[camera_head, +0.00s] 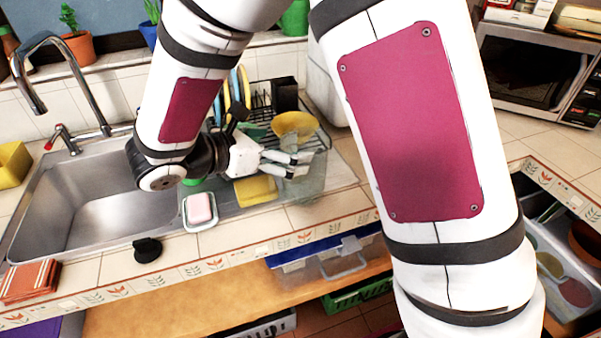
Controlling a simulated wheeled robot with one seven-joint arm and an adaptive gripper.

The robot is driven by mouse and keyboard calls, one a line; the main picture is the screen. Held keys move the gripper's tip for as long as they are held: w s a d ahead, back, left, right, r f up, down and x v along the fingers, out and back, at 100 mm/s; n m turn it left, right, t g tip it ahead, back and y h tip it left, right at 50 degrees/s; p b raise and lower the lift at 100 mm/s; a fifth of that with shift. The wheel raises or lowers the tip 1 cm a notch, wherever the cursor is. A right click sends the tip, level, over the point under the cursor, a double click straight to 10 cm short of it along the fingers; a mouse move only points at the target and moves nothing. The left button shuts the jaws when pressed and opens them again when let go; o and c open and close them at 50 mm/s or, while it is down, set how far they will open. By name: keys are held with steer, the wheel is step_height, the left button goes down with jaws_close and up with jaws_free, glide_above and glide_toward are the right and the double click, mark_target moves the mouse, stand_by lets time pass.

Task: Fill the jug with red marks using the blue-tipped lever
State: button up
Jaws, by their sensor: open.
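My gripper (298,164) is open over the drainer side of the sink, with its fingers pointing right. A clear container (306,186), which looks like a jug, stands right at the fingertips. The fingers overlap it in this view; I cannot tell whether they touch it, and no red marks can be made out. The metal faucet (75,70) arches over the left side of the sink basin (90,200). A red-tipped lever (52,138) shows at its base. No blue-tipped lever is visible; my arm covers the area right of the faucet base.
A dish rack (262,118) with plates and a yellow bowl (295,124) stands behind my gripper. A yellow sponge (256,190), a soap dish (200,224) and a black stopper (148,250) lie near the front. The basin looks empty. A microwave (535,70) stands at right.

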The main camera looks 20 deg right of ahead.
mark_target(301, 145)
steer(key=shift+x, duration=2.65)
steer(key=shift+s+f, duration=0.15)
steer(key=c, duration=1.6)
